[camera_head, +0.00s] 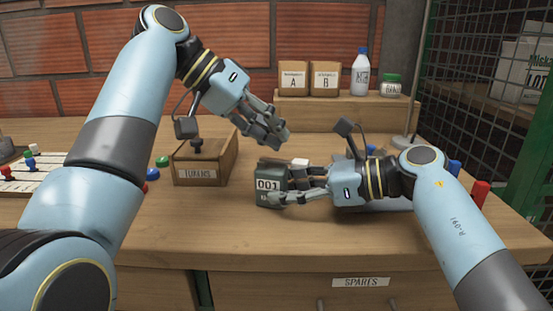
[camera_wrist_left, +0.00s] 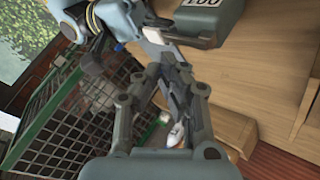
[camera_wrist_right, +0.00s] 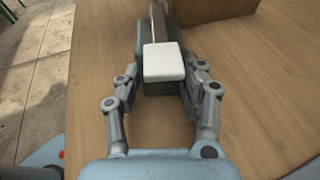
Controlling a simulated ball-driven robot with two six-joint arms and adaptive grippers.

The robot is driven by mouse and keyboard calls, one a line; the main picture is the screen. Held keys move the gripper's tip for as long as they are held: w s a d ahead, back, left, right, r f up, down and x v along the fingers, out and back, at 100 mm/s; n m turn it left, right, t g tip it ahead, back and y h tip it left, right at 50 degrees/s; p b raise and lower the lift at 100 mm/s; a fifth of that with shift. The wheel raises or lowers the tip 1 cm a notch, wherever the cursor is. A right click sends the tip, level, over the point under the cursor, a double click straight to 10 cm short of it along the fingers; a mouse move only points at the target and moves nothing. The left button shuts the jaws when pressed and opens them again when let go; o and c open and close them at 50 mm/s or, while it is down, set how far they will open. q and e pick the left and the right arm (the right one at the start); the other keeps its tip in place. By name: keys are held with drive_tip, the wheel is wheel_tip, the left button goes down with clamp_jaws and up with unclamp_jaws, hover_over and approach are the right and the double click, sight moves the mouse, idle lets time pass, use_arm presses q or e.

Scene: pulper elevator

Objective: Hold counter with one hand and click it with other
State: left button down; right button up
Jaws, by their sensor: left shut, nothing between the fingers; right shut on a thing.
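The counter (camera_head: 269,190) is a dark grey-green box with a white label reading "001" and a white button on top (camera_head: 300,163). It is upright at the middle of the wooden table. My right gripper (camera_head: 285,190) is shut around its sides from the right. In the right wrist view the counter (camera_wrist_right: 160,88) sits between both fingers, with its white button facing the camera. My left gripper (camera_head: 280,138) is shut and empty, above the counter and slightly behind it, apart from the button. The left wrist view shows the closed fingers (camera_wrist_left: 170,70) and the counter (camera_wrist_left: 215,25) beyond them.
A wooden box labelled "TOKENS" (camera_head: 200,173) stands left of the counter. A rear shelf (camera_head: 340,108) holds boxes A and B (camera_head: 308,79), a white bottle (camera_head: 361,73) and a green-lidded jar (camera_head: 391,86). A pegged board (camera_head: 30,172) lies far left. The table front is clear.

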use_arm(q)
wheel_tip(320, 180, up, 5)
drive_tip(key=shift+f, duration=0.15)
idle(0.6)
drive_tip(key=shift+w, duration=0.1)
use_arm(e)
drive_tip(key=o, duration=0.9)
drive_tip(key=shift+o, duration=0.2)
